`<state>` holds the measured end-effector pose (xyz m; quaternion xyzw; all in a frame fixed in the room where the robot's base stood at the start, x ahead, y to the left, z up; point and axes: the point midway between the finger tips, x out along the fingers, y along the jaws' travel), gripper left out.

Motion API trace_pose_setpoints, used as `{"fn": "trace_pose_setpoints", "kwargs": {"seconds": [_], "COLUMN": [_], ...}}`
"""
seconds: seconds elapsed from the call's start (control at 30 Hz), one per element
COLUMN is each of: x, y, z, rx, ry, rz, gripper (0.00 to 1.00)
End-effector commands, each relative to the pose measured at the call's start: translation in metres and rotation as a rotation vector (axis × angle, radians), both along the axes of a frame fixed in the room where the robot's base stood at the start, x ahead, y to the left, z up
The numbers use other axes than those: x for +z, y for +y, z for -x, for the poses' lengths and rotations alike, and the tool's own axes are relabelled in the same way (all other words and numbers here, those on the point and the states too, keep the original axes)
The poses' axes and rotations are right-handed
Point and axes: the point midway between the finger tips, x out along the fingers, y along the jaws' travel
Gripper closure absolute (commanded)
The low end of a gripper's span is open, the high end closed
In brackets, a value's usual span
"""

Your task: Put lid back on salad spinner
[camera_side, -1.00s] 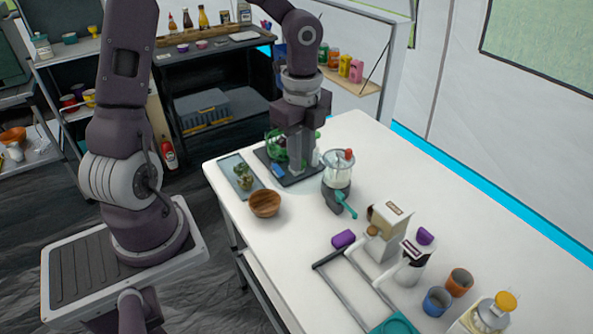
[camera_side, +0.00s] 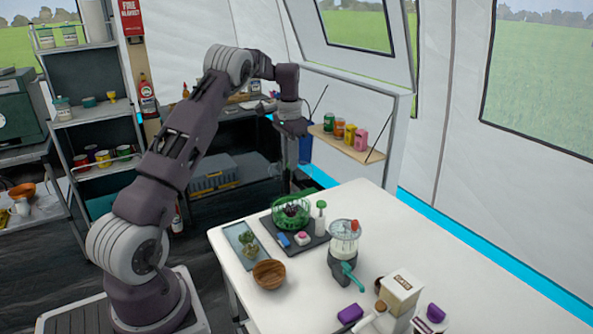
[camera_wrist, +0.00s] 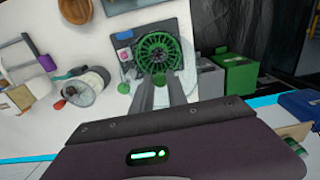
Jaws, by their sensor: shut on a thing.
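A round green basket (camera_side: 291,213), dark inside, stands on a dark mat (camera_side: 308,245) at the table's far left. In the wrist view it is a spoked green ring (camera_wrist: 157,53), seen from above. My gripper (camera_side: 290,184) is raised beyond the table's far edge, above the basket's height. In the wrist view my two grey fingers (camera_wrist: 158,88) point toward the basket. A small green piece (camera_wrist: 161,78) shows between their tips. I cannot tell whether it is part of a lid. No separate lid can be made out in the side view.
A clear jar with a teal crank (camera_side: 344,242) stands right of the mat. A wooden bowl (camera_side: 269,274) and a grey-blue tray (camera_side: 236,234) are at its front left. A white bottle with a green top (camera_side: 321,218) stands beside the basket. A shelf (camera_side: 345,143) is behind.

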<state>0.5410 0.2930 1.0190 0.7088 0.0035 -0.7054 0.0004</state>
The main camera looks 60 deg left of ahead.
Motion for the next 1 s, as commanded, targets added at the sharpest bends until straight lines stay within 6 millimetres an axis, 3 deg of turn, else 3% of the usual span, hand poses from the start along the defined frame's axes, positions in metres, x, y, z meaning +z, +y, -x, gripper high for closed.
{"fn": "trace_pose_setpoints", "kwargs": {"seconds": [0.03, 0.2, 0.8, 1.0], "x": [-0.013, -0.039, -0.1, -0.109], "y": [-0.003, -0.003, -0.003, -0.003], "z": [0.002, 0.001, 0.001, 0.001], "rx": [-0.002, -0.005, -0.006, -0.006], "ry": [0.008, 0.006, 0.005, 0.004], "rz": [0.008, 0.007, 0.006, 0.005], "gripper": [1.0, 1.0, 1.0, 1.0]}}
